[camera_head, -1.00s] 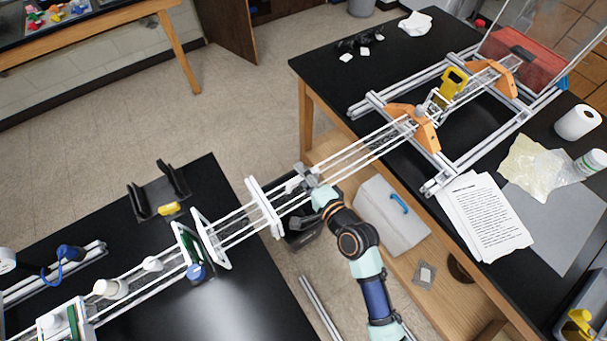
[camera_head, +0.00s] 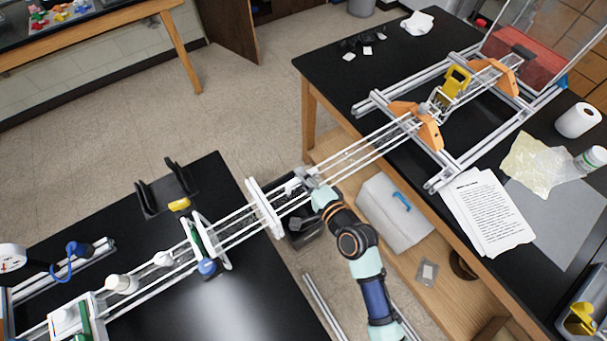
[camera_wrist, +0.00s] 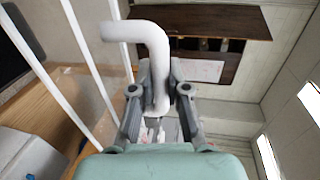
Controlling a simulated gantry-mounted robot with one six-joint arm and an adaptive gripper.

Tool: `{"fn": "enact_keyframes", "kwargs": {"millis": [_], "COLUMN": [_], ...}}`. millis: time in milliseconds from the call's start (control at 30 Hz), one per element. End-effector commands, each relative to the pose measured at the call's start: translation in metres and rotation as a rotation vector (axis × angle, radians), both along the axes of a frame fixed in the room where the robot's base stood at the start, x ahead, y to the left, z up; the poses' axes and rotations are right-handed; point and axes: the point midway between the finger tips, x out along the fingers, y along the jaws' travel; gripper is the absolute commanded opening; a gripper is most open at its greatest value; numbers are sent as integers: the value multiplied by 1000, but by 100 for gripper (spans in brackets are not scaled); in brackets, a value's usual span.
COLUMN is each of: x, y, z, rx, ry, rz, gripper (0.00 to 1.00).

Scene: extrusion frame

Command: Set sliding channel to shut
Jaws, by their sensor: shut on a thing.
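The sliding channel (camera_head: 245,231) is a long set of pale parallel rods with white cross plates. It runs from the left black table across the gap to the right table. A white cross plate (camera_head: 264,208) stands just left of my gripper (camera_head: 311,184). In the wrist view my gripper (camera_wrist: 160,108) is shut on a white bent handle (camera_wrist: 150,38), whose lower end lies between the fingers. In the head view the handle is mostly hidden by my gripper. A white end frame (camera_head: 220,243) stands close beside a green-edged plate (camera_head: 194,243) over the left table.
Orange brackets (camera_head: 428,128) and metal rails (camera_head: 470,163) stand on the right table (camera_head: 330,68). A black stand (camera_head: 168,188) and a yellow piece (camera_head: 179,204) lie behind the channel on the left table. A grey box (camera_head: 392,222) sits on the shelf below.

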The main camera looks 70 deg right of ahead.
Motion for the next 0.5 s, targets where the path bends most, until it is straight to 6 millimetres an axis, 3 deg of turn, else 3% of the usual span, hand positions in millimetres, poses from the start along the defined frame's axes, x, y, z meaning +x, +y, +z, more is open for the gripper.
{"fn": "enact_keyframes", "kwargs": {"millis": [267,300,433,500], "x": [1,1,1,1], "y": [1,1,1,1], "z": [0,0,0,0], "rx": [2,2,2,1], "ry": [0,-1,0,-1], "rz": [4,5,4,3], "gripper": [0,17,38,41]}}
